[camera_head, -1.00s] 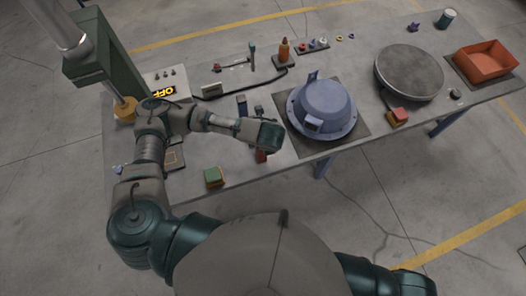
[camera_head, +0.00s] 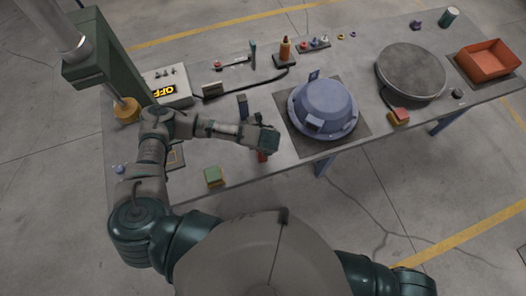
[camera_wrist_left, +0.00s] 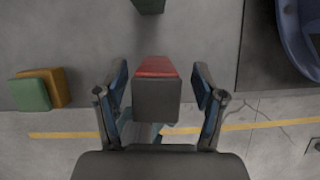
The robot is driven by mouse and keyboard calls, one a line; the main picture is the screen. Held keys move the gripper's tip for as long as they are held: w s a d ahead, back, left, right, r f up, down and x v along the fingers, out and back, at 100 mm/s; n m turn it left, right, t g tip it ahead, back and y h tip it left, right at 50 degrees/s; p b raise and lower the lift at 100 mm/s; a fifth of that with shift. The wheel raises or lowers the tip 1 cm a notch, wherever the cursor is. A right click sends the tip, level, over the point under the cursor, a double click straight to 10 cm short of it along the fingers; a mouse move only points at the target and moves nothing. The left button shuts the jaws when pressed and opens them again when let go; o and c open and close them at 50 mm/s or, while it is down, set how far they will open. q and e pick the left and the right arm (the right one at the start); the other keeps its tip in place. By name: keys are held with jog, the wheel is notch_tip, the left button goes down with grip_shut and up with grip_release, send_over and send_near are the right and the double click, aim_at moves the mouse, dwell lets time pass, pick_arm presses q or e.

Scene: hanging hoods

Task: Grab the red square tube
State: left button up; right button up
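The red square tube (camera_head: 262,156) stands near the table's front edge, just below my left gripper (camera_head: 268,143) in the head view, which partly covers it. In the left wrist view, a block with a red face (camera_wrist_left: 157,67) and a dark grey face sits between the two spread fingers of my left gripper (camera_wrist_left: 158,92). Gaps show between the block and both fingers, so the gripper is open around or over it. I cannot tell how deep the block sits between the fingers. My right gripper is out of view.
A blue hood-shaped part (camera_head: 322,107) sits on a dark mat to the right. A green and yellow block (camera_head: 214,177) lies to the left near the front edge. Dark upright pieces (camera_head: 243,106) stand behind the gripper. A round grey plate (camera_head: 410,72) and orange bin (camera_head: 487,60) are farther right.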

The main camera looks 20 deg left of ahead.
pick_arm(q)
jog(key=shift+a, duration=0.3)
grip_shut()
jog(key=shift+d+r, duration=0.1)
